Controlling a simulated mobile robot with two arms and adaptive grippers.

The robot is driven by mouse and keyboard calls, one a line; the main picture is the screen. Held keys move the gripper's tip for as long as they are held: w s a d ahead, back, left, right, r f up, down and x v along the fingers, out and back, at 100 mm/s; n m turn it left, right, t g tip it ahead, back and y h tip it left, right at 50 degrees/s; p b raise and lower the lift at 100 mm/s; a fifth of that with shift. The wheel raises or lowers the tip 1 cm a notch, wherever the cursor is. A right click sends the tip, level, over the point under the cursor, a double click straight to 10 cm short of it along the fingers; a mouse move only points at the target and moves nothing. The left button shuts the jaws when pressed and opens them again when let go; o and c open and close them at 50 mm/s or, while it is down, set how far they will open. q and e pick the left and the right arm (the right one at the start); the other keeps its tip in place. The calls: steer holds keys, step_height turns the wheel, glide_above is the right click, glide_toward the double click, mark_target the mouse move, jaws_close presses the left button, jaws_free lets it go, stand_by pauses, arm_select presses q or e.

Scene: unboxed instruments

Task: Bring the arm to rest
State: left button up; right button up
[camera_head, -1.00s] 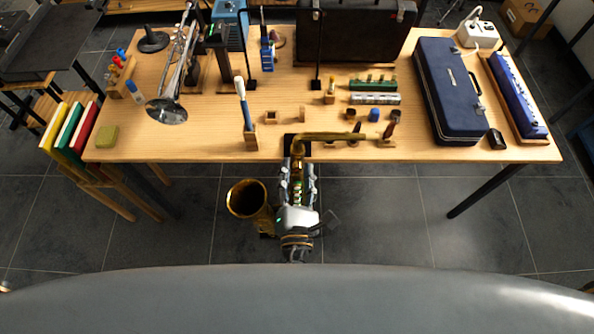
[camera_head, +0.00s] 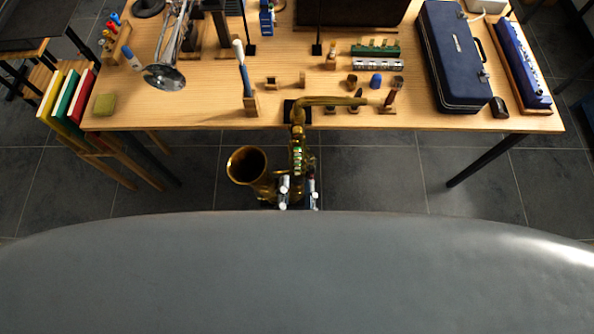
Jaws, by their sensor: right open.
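My right gripper (camera_head: 298,190) is in front of the table, low in the view, with its two fingers apart. It is open, and the fingers show at the lower part of a brass saxophone (camera_head: 297,158). I cannot tell whether they touch it. Most of the right gripper's body is hidden behind my own grey body at the bottom. The saxophone stands upright at the table's front edge, its bell facing up on the left and its neck reaching right over the tabletop. My left gripper is not in view.
The wooden table (camera_head: 200,115) holds a trumpet (camera_head: 165,75), a blue case (camera_head: 455,60), a blue keyed instrument (camera_head: 523,65) and several small stands. Colored books (camera_head: 70,98) stand off its left end. Dark floor is clear on both sides of the saxophone.

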stand_by(0.6)
steer(key=s+d+f+m+g+h+b, duration=0.1)
steer(key=d+f+m+g+b, duration=0.25)
steer(key=f, duration=1.25)
steer(key=s+d+f+m+g, duration=0.1)
steer(key=d+f+m+g, duration=0.35)
steer(key=f, duration=1.15)
steer(key=s+d+f+m+g+b, duration=0.2)
steer(key=s+d+f+m+g, duration=0.2)
steer(key=s+d+f+m, duration=0.3)
steer(key=s+d+f+m+g+y+b, duration=0.1)
steer(key=s+d+f+m+g+b, duration=0.2)
steer(key=f, duration=1.3)
steer(key=s+d+m+g, duration=0.2)
steer(key=s+d+m, duration=0.3)
steer(key=s+m, duration=0.3)
steer(key=shift+d+m, duration=0.3)
steer(key=shift+m, duration=0.7)
